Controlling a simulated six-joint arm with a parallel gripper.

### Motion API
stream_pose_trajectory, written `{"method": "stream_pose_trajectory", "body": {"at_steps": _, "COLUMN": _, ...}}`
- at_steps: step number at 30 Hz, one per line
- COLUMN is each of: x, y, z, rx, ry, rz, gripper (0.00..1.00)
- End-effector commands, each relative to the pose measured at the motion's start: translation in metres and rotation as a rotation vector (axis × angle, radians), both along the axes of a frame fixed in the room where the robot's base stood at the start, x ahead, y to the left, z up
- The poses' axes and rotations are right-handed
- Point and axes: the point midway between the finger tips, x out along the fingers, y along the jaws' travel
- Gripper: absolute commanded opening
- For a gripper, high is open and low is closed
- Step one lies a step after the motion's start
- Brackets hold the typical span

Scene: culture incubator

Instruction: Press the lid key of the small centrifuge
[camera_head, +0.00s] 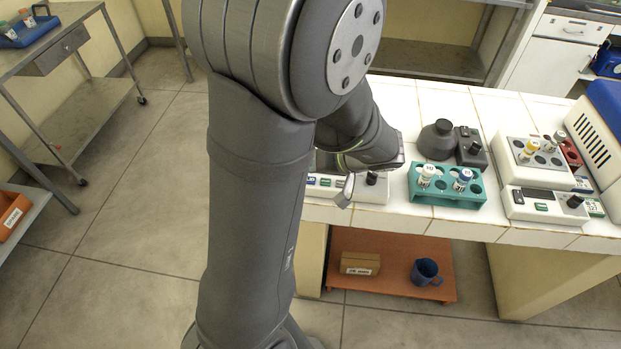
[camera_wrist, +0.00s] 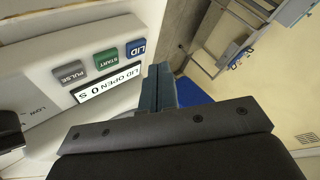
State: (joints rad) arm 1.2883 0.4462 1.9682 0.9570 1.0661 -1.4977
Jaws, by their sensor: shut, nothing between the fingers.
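The small centrifuge (camera_wrist: 60,45) shows its pale front panel in the wrist view. The panel carries a blue LID key (camera_wrist: 136,48), a green START key (camera_wrist: 106,60), a grey PULSE key (camera_wrist: 69,73) and a display (camera_wrist: 108,84) reading "LID OPEN 0 S". My gripper (camera_wrist: 161,75) is shut and empty, its fingertips just beside the LID key in the picture; I cannot tell whether they touch the panel. In the head view my arm hides most of the centrifuge, leaving part of its front strip (camera_head: 325,190) at the bench edge.
A teal rack (camera_head: 448,199) with capped tubes stands to the right on the tiled bench. Behind it are a dark rounded device (camera_head: 437,140) and a small black device (camera_head: 471,155). A white block (camera_head: 541,166) holding tubes stands farther right. A low shelf (camera_head: 385,285) holds a box and a mug.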

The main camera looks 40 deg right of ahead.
Motion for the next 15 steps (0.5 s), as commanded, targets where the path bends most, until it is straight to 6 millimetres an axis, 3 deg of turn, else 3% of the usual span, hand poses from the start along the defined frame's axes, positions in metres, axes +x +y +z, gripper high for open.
{"method": "stream_pose_trajectory", "body": {"at_steps": 9, "x": 0.0, "y": 0.0, "z": 0.032, "rx": -0.003, "ry": -0.001, "rz": 0.001, "gripper": 0.0}}
{"method": "stream_pose_trajectory", "body": {"at_steps": 15, "x": 0.0, "y": 0.0, "z": 0.039, "rx": 0.0, "ry": 0.001, "rz": 0.001, "gripper": 0.0}}
